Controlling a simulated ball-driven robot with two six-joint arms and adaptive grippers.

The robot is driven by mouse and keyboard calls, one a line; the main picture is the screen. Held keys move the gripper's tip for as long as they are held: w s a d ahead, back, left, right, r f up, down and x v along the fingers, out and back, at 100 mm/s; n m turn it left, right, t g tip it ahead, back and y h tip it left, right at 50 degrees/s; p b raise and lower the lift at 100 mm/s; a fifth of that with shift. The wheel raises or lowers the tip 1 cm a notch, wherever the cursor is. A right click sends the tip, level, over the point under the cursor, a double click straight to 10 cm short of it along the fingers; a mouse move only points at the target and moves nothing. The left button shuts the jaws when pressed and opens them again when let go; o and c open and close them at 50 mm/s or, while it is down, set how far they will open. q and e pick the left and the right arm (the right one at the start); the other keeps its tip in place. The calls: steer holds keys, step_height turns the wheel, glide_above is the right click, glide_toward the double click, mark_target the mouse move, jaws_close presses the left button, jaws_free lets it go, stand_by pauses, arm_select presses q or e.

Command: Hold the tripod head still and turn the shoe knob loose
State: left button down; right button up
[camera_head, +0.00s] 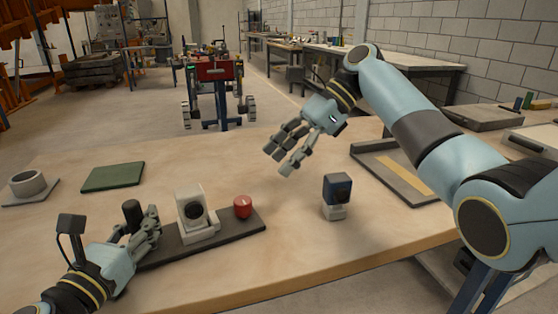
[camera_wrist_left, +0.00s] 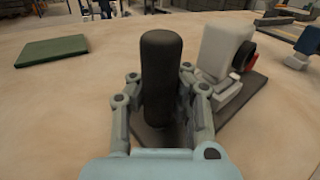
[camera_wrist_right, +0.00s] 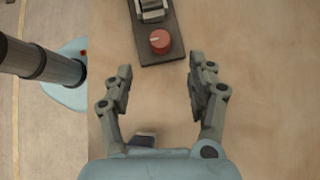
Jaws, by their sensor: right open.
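The tripod head is a pale grey block (camera_head: 192,212) with a dark round face on a dark base plate (camera_head: 222,233). A red knob (camera_head: 242,206) is at the plate's right end; it also shows in the right wrist view (camera_wrist_right: 160,41). A black upright handle (camera_head: 132,214) stands at the plate's left end. My left gripper (camera_head: 137,236) has its fingers on both sides of this handle (camera_wrist_left: 160,80), closed against it low down. My right gripper (camera_head: 280,158) is open and empty, in the air above the table, behind and right of the red knob.
A small dark-blue block on a pale base (camera_head: 337,192) stands right of the plate. A green mat (camera_head: 113,177) and a grey ring on a pad (camera_head: 28,184) lie at left. A shallow tray (camera_head: 385,172) lies at right. The wooden table is otherwise clear.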

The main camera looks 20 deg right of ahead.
arm_select(q)
steer(key=c, duration=1.3)
jaws_free()
steer(key=shift+c, duration=0.2)
